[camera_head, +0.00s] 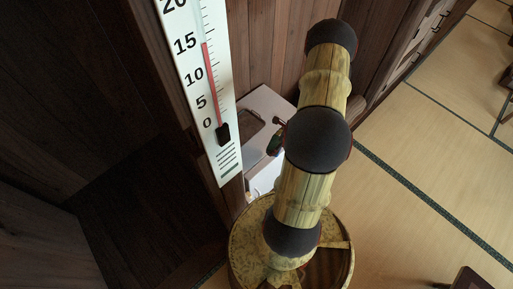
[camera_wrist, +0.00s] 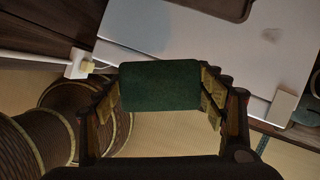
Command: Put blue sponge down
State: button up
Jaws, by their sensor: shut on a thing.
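In the wrist view, my gripper (camera_wrist: 160,92) has a finger at each side of a dark green rectangular block, the sponge (camera_wrist: 160,86). It looks green rather than blue here. The gripper is shut on it, and a pale surface and the tatami floor show beyond it. In the head view, my gripper (camera_head: 278,140) is mostly hidden behind my arm, beside the white surface. A small dark green and red part shows there; I cannot tell whether the sponge touches anything below.
A white counter-like surface (camera_head: 262,104) with a dark recess stands against the wooden wall; it also spans the wrist view (camera_wrist: 180,40). A white fixture (camera_wrist: 78,65) is at its left. A large thermometer (camera_head: 203,70) hangs at left. Tatami floor (camera_head: 420,140) lies open at right.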

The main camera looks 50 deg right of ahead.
jog(key=b, duration=0.1)
send_near(255, 147)
jog(key=shift+w+a+f+b, duration=0.2)
jog(key=shift+w+f+b, duration=0.2)
jog(key=shift+f, duration=0.1)
jog(key=shift+w+a+f+b, duration=0.2)
jog(key=shift+w+f+b, duration=0.15)
jog(key=shift+w+f, duration=0.2)
jog(key=shift+f, duration=0.15)
jog(key=shift+w+f+b, duration=0.15)
jog(key=shift+f+b, duration=0.3)
jog(key=shift+f, duration=0.45)
jog(key=shift+w+f+b, duration=0.1)
jog(key=shift+f+b, duration=0.3)
jog(key=shift+f, duration=0.45)
jog(key=shift+f, duration=0.15)
jog(key=o, duration=1.2)
